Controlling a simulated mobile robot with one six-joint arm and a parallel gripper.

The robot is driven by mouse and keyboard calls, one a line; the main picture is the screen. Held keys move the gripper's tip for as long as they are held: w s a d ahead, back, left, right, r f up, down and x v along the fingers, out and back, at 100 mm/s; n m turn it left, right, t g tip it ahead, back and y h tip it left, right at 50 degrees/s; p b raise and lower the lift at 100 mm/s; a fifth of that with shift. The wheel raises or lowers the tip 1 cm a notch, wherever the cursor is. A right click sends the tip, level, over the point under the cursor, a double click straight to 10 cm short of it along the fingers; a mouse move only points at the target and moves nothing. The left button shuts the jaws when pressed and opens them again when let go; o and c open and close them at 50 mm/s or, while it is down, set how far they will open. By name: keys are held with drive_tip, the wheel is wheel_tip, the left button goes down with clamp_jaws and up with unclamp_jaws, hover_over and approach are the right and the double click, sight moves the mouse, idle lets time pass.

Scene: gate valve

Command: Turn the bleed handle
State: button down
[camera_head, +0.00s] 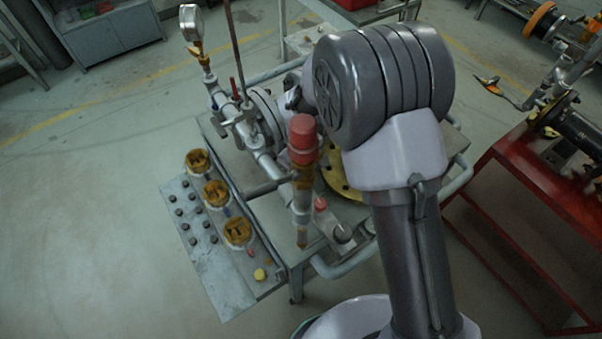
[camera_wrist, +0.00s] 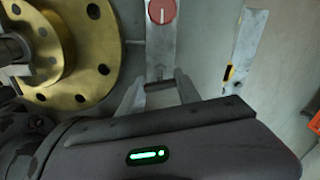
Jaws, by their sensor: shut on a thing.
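The bleed handle appears in the wrist view as a flat grey lever (camera_wrist: 161,48) with a round red cap (camera_wrist: 162,11) marked by a white line at its top. My gripper (camera_wrist: 159,80) has its two grey fingers at the lower end of this lever, one on each side, and is shut on it. The exact contact is small and partly dark. In the head view my arm covers the gripper, so its hold does not show there.
A brass flange (camera_wrist: 85,50) with bolt holes stands left of the lever in the wrist view. In the head view, a valve cart carries a red-capped upright (camera_head: 303,140), a pressure gauge (camera_head: 191,22) and several brown sockets (camera_head: 215,193). A red stand (camera_head: 540,185) is at right.

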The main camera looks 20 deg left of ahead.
drive_tip(key=shift+m, duration=1.3)
drive_tip(key=c, duration=0.8)
unclamp_jaws()
drive_tip(key=shift+c, duration=0.2)
drive_tip(key=shift+r, duration=0.1)
wheel_tip(320, 180, up, 17)
drive_tip(key=p, duration=0.5)
drive_tip(key=shift+r, duration=0.15)
